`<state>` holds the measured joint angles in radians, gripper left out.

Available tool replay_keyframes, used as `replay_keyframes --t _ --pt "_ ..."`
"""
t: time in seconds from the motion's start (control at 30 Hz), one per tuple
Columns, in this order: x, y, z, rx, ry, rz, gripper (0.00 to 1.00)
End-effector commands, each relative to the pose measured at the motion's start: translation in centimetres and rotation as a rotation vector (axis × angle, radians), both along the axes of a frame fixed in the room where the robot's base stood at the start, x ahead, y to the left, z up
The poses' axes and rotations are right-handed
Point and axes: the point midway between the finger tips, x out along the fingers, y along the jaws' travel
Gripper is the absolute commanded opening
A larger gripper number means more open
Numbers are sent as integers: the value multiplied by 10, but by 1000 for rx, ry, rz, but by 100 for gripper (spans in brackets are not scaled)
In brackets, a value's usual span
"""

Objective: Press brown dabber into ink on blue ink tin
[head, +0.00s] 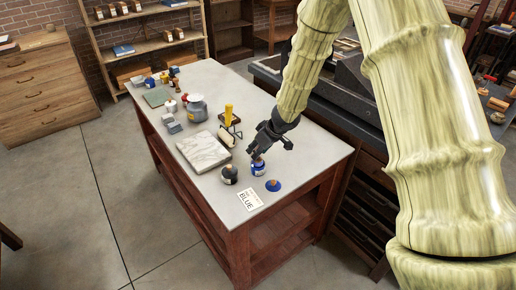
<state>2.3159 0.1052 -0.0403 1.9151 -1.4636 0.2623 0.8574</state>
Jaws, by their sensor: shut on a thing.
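The blue ink tin (258,170) stands near the front right of the grey-topped table, with a pale label on its side. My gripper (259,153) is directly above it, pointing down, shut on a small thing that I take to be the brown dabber. The dabber is mostly hidden by the fingers and very small here. Its lower end is at or just over the tin's mouth; I cannot tell if it touches the ink. A blue disc with a tan knob (273,185) lies just in front and right of the tin.
A dark round tin (229,175) stands close left of the blue tin. A card reading BLUE (249,200) lies in front. A pale stone slab (203,151) and a yellow-handled tool (228,116) are further back. The table's right end is clear.

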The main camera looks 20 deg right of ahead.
Motion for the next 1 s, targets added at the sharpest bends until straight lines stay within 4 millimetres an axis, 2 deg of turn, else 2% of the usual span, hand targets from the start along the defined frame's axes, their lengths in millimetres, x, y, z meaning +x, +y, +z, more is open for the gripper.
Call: replay_keyframes --t 0.1,1.0 --pt "1 0 11 -1 -2 0 10" --pt "1 0 54 0 -3 0 10"
